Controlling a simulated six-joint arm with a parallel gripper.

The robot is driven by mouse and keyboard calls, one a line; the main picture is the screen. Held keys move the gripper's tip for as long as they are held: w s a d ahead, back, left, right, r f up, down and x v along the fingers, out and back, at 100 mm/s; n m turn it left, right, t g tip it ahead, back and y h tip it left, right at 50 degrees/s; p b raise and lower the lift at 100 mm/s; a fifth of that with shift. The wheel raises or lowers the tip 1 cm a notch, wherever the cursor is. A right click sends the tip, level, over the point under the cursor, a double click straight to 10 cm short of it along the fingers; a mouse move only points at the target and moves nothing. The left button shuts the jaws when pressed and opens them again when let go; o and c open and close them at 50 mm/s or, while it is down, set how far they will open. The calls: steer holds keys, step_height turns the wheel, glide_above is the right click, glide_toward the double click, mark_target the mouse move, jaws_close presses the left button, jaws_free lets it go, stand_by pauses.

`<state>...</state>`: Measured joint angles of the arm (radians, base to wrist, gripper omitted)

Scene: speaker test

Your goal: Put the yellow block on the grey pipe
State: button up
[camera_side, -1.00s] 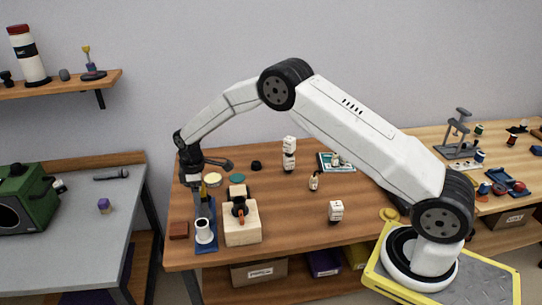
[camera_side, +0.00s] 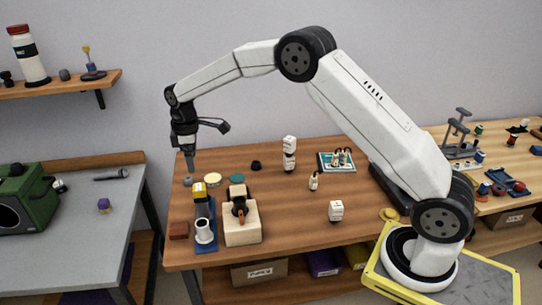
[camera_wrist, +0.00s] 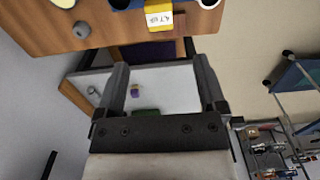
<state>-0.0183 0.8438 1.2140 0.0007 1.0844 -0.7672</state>
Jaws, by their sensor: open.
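The yellow block (camera_side: 199,188) sits on top of the upright grey pipe (camera_side: 203,209) at the left of the wooden table. The pipe stands on a blue base (camera_side: 211,241), behind a white cup (camera_side: 204,230). In the wrist view the yellow block (camera_wrist: 160,19) shows at the top edge with a printed label, and the pipe under it is hidden. My gripper (camera_side: 190,167) is above and behind the block, apart from it. It is open and empty, with its fingers (camera_wrist: 163,78) spread in the wrist view.
A wooden block stand (camera_side: 242,226) is right of the blue base, and a small brown block (camera_side: 179,230) is left. Round discs, including a cream one (camera_side: 213,181) and a teal one (camera_side: 237,178), lie behind. White stacked blocks (camera_side: 289,154) stand further right. The table's centre is mostly clear.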

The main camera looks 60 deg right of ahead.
steer(key=shift+r, duration=0.25)
stand_by(0.5)
steer(key=s+d+m+t, duration=0.1)
steer(key=s+m, duration=0.8)
steer(key=s, duration=2)
steer(key=shift+f+t, duration=0.45)
steer(key=shift+t, duration=0.35)
